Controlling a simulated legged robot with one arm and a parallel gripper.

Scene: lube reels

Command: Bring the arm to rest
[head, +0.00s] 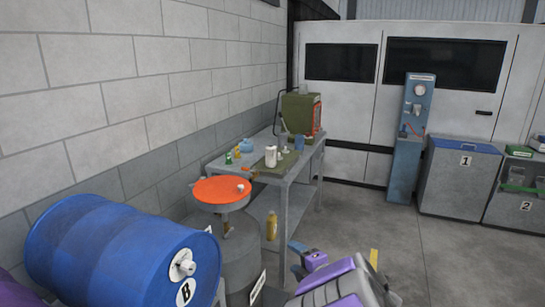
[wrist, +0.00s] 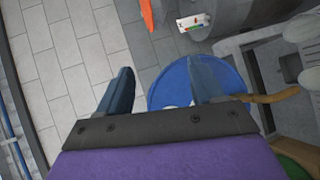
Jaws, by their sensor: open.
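My arm (head: 340,286), purple and grey, shows at the bottom of the head view, in front of the grey workbench (head: 292,172). In the wrist view my gripper (wrist: 162,66) has its two dark blue fingers spread wide apart. Nothing is held between them. A round blue surface (wrist: 180,82) lies beyond the fingers and is partly hidden by the right one. I cannot tell how far it is from the fingertips.
A blue drum marked B (head: 110,250) lies at the lower left. An orange round pan (head: 215,190) stands before the bench, which bears a green box (head: 297,114). A blue post (head: 410,140) and a bin marked 1 (head: 455,185) stand right. Open floor (head: 440,265) lies at the lower right.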

